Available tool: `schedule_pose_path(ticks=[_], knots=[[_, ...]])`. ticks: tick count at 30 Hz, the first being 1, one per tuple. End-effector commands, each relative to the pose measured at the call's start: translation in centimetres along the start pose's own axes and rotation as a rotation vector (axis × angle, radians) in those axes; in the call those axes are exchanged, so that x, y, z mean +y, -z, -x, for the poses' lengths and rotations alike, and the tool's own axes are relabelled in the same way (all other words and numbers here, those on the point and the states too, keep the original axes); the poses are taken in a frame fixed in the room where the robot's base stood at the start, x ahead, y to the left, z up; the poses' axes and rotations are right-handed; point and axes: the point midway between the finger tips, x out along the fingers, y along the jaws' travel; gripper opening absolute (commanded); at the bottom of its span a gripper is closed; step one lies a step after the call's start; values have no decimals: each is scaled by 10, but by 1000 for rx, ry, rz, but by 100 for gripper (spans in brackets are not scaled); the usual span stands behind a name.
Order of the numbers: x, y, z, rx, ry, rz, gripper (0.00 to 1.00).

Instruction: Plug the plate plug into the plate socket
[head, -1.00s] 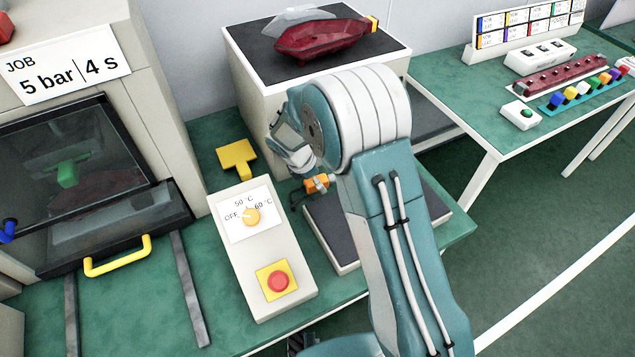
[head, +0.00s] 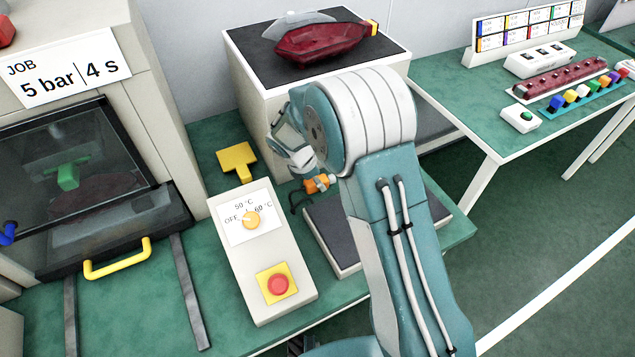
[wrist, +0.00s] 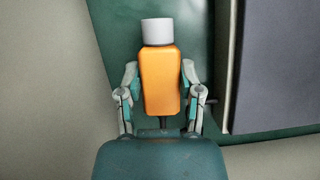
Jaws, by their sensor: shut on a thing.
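The orange plug (head: 317,184), taken as the plate plug, has a pale grey cylindrical end and a dark cable. In the wrist view the plug (wrist: 161,85) points away from my gripper (wrist: 158,88), whose two fingers are closed on its sides. In the head view my gripper (head: 307,172) is partly hidden by my arm. It holds the plug above the green bench, beside a low dark-topped plate (head: 330,235). I cannot make out the plate socket in either view.
A control box (head: 255,250) with a dial and red button stands left of the plug. A yellow T-shaped piece (head: 238,158) is behind it. A press (head: 160,110) stands at left.

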Motion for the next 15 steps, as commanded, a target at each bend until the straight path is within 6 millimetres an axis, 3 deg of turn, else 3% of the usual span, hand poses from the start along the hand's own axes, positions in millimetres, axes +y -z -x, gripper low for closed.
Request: schedule_pose_path(ticks=[4, 8, 15], knots=[[0, -10, 22, 0, -5, -3, 0], [-12, -31, 34, 0, -4, -4, 0], [-41, -80, 62, 1, -2, -7, 0]])
